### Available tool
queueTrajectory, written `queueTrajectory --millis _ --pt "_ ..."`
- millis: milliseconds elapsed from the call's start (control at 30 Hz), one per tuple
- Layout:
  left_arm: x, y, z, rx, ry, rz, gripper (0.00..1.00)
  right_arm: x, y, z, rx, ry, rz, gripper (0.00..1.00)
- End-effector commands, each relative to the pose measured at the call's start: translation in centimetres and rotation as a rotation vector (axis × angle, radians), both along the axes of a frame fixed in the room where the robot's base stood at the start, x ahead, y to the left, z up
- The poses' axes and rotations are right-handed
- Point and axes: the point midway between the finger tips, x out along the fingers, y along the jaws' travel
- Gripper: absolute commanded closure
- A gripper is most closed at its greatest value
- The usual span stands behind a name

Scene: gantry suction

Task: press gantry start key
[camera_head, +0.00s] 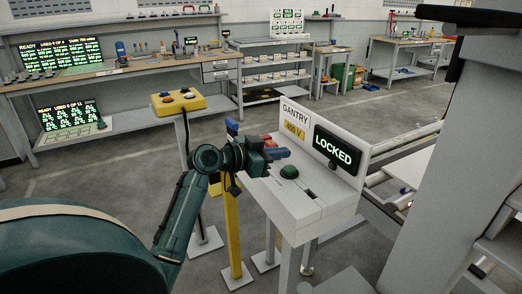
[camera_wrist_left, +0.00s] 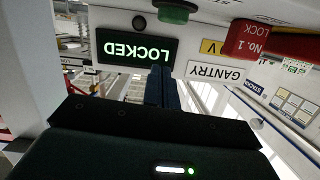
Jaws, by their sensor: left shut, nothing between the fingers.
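The gantry console (camera_head: 318,209) is a pale grey stand with a "GANTRY 400 V" label (camera_head: 294,119) and a dark display (camera_head: 336,150) reading "LOCKED". A green round button (camera_head: 289,172) sits on its top. In the left wrist view the button (camera_wrist_left: 175,12) and the display (camera_wrist_left: 135,48) appear upside down. A red block marked "No. 1 LOCK" (camera_wrist_left: 248,40) is at the upper right there. My left gripper (camera_head: 279,153) is above the console's left part, apart from the green button. Its blue fingers (camera_wrist_left: 163,88) are shut and empty. My right gripper does not show.
A yellow control box (camera_head: 178,103) stands on a post to the left. A workbench (camera_head: 110,76) and shelving (camera_head: 280,62) are at the back. A large grey column (camera_head: 428,150) fills the right side.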

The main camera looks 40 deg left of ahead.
Motion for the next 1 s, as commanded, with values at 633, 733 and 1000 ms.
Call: queueTrajectory --millis 633,733,1000 --pt "1.4 -0.2 -4.3 0.0 0.001 0.0 1.0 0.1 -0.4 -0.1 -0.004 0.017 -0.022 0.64" --pt "1.4 -0.2 -4.3 0.0 0.001 0.0 1.0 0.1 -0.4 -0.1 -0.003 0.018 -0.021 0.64" --pt "1.4 -0.1 -6.2 0.003 0.001 0.0 1.0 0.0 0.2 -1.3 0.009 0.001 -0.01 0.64"
